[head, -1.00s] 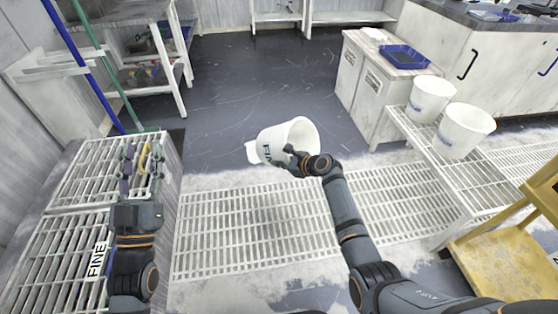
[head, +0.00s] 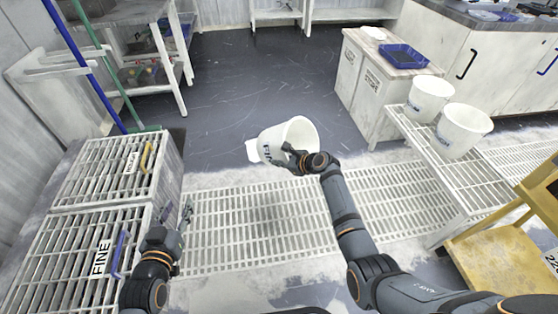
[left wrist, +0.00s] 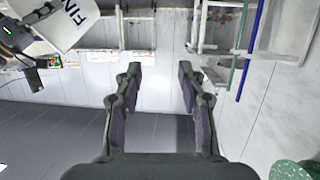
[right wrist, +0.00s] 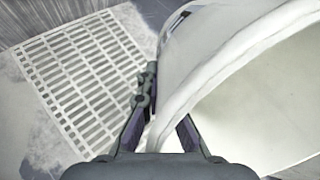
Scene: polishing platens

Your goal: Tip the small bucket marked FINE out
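A small white bucket (head: 300,131) marked FINE hangs tilted on its side above the floor grate, its open mouth toward the right. My right gripper (head: 292,158) is shut on its rim; in the right wrist view the bucket's wall (right wrist: 225,60) passes between the fingers. The bucket's inside shows pale and I see no contents. My left gripper (head: 187,210) is beside the slatted lids, left of the bucket. In the left wrist view its fingers (left wrist: 158,95) are apart with nothing between them, and the bucket's lettered side (left wrist: 66,20) shows at upper left.
At left, a slatted lid marked FINE (head: 75,262) has a blue handle; the lid behind it (head: 90,170) has a yellow handle. Two white buckets (head: 430,98) (head: 463,130) stand on a bench at right. A yellow step (head: 495,250) is at lower right.

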